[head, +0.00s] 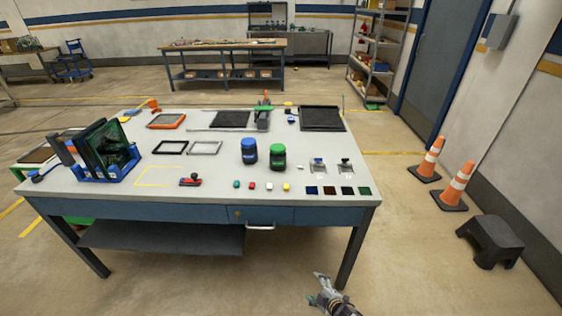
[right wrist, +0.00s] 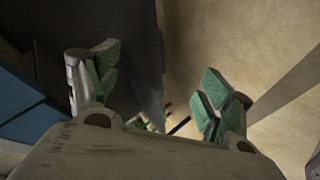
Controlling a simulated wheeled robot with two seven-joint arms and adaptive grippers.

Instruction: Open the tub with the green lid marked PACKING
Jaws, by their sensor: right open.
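A dark tub with a green lid (head: 278,157) stands upright on the workbench (head: 218,176), right of the bench's middle. Its label is too small to read. A similar dark tub with a blue lid (head: 249,151) stands just to its left. My right gripper (head: 320,283) is low in front of the bench, near its right front leg, apart from both tubs. In the right wrist view, its green-padded fingers (right wrist: 160,78) are spread with nothing between them. My left gripper is not in view.
Small coloured blocks (head: 253,186) and dark square tiles (head: 330,190) lie near the bench's front edge. A blue rack with dark boards (head: 108,153) stands at the left. A drawer handle (head: 260,227) juts from the front. Cones (head: 431,160) and a black step stool (head: 490,241) stand right.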

